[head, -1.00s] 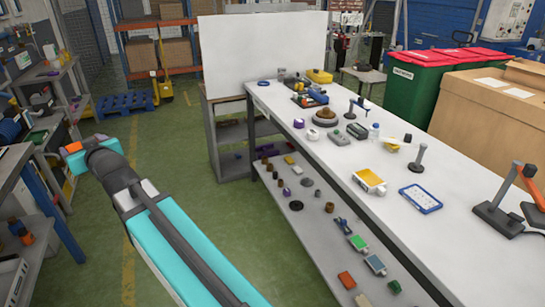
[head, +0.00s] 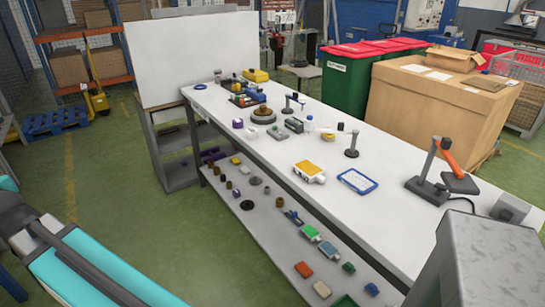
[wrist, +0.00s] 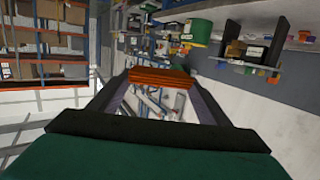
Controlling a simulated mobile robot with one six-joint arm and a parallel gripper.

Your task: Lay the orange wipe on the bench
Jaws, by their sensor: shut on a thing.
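My gripper (wrist: 163,80) shows in the wrist view, its two dark fingers closed on the orange wipe (wrist: 163,75), which lies as a thin, flat orange strip across the fingertips. In the head view the gripper and the wipe are out of frame; only my teal and dark arm shows at the lower left. The bench (head: 395,170) is long with a white top and runs from the centre back to the lower right in the head view. The wipe is apart from it.
The bench holds a yellow container (head: 308,171), a blue-framed tray (head: 357,181), a stand with an orange arm (head: 437,175) and several small items at its far end. Patches between them are bare. A lower shelf (head: 250,225) carries loose parts. A large cardboard box (head: 425,105) stands behind.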

